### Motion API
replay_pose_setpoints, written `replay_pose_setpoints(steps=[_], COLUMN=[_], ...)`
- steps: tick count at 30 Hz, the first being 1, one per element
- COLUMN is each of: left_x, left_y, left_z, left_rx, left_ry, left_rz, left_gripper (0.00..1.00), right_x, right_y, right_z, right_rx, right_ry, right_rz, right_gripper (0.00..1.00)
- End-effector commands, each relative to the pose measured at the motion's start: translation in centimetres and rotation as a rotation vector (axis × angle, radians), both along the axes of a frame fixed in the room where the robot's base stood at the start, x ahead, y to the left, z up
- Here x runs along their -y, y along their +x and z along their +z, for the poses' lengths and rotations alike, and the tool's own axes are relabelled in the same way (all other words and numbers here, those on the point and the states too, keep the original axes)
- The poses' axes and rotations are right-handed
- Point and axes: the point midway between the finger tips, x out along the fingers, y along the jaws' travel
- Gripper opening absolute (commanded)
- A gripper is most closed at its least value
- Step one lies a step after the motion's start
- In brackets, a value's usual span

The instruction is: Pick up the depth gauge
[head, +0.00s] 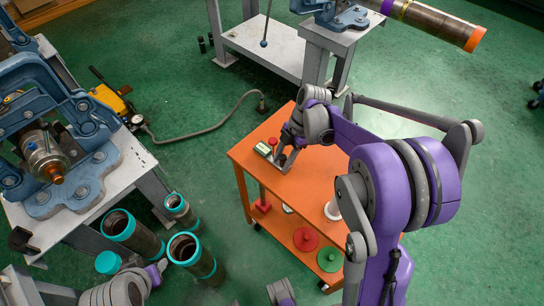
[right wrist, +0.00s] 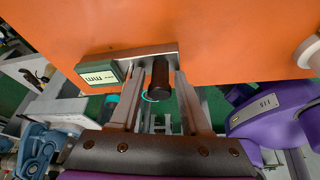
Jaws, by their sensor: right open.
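The depth gauge (head: 263,148) lies at the left edge of the orange cart top. In the right wrist view, its pale green digital display (right wrist: 98,76) sits at the left end of a metal bar (right wrist: 145,55). A dark round stem (right wrist: 160,84) points from the bar toward my wrist. My right gripper (head: 281,159) is over the cart's left edge, close to the gauge. In the right wrist view, its open fingers (right wrist: 160,76) stand on both sides of the stem. I cannot tell whether they touch it.
The orange cart (head: 318,190) has a white ring (head: 332,210) on its right part and red (head: 306,239) and green discs below. Pipes with teal ends (head: 192,256) stand on the floor at left. A blue vise (head: 62,120) is on the left bench.

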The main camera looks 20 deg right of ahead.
Motion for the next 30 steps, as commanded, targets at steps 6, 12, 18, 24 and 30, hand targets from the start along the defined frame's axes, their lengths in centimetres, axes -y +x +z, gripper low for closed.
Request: replay_pose_setpoints(steps=[6,12,18,24,30], left_x=[0.0,0.0,0.0,0.0,0.0], left_y=[0.0,0.0,0.0,0.0,0.0], left_z=[0.0,0.0,0.0,0.0,0.0], left_rx=[0.0,0.0,0.0,0.0,0.0], left_ry=[0.0,0.0,0.0,0.0,0.0], left_rz=[0.0,0.0,0.0,0.0,0.0], left_gripper=[0.5,0.5,0.5,0.5,0.5], right_x=[0.01,0.01,0.02,0.02,0.01], right_y=[0.01,0.01,0.01,0.01,0.01], right_z=[0.03,0.04,0.05,0.06,0.06], right_rx=[0.0,0.0,0.0,0.0,0.0], right_ry=[0.0,0.0,0.0,0.0,0.0], right_rz=[0.0,0.0,0.0,0.0,0.0], right_gripper=[0.14,0.0,0.0,0.0,0.0])
